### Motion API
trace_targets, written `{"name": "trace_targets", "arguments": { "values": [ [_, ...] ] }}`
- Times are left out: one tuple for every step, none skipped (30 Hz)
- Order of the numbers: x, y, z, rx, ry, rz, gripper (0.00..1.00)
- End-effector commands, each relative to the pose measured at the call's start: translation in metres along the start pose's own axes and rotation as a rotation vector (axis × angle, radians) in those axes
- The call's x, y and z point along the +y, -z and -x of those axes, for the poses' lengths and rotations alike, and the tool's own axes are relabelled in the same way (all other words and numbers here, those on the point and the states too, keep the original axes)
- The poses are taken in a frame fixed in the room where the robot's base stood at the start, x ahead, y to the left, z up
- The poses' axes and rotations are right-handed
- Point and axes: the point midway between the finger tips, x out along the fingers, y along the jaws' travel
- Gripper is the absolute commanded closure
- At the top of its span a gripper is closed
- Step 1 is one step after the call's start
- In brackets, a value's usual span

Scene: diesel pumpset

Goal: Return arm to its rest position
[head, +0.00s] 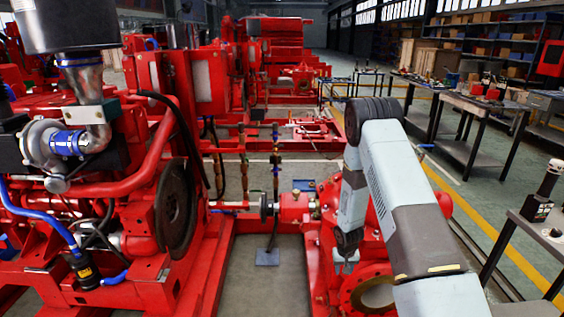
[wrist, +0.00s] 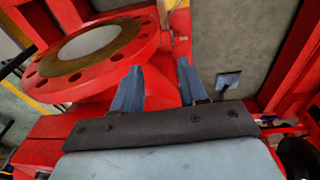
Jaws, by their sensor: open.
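My gripper (head: 346,262) hangs at the end of my grey arm, right of centre in the head view, pointing down beside the red pump. In the wrist view my gripper (wrist: 157,82) shows two blue-grey fingers apart with nothing between them. The red pump flange (wrist: 110,45), with a pale round face and bolt holes, lies just beyond and left of the fingers. The flange also shows in the head view (head: 356,292), low and partly behind my arm. My arm is bent at a dark elbow joint and reaches down over the pump.
The red diesel engine (head: 140,190) with its flywheel fills the left. Red base rails (head: 216,270) run along the floor. Workbenches (head: 475,110) with tools stand at the right, beyond a yellow floor line (head: 510,255). Grey floor between pump and benches is clear.

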Motion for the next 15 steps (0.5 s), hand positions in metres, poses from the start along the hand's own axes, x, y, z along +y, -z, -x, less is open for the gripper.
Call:
{"name": "trace_targets", "arguments": {
  "values": [
    [0.002,0.009,0.021,0.014,-0.003,-0.002,0.57],
    [0.003,0.012,0.031,0.019,-0.004,-0.003,0.57],
    [0.004,0.016,0.045,0.025,-0.007,-0.005,0.57],
    [0.005,0.019,0.056,0.030,-0.009,-0.007,0.57],
    [0.006,0.022,0.067,0.036,-0.010,-0.009,0.57],
    [0.007,0.025,0.081,0.041,-0.012,-0.010,0.57],
    [0.008,0.027,0.092,0.046,-0.014,-0.011,0.57],
    [0.009,0.029,0.103,0.052,-0.015,-0.012,0.57],
    [0.011,0.031,0.117,0.057,-0.017,-0.014,0.57],
    [0.011,0.033,0.128,0.063,-0.018,-0.015,0.57],
    [0.012,0.034,0.139,0.068,-0.019,-0.017,0.57],
    [0.014,0.035,0.152,0.073,-0.020,-0.018,0.57],
    [0.014,0.035,0.163,0.078,-0.021,-0.019,0.57],
    [0.015,0.036,0.173,0.082,-0.022,-0.020,0.57],
    [0.017,0.036,0.188,0.089,-0.023,-0.022,0.57]
  ]
}}
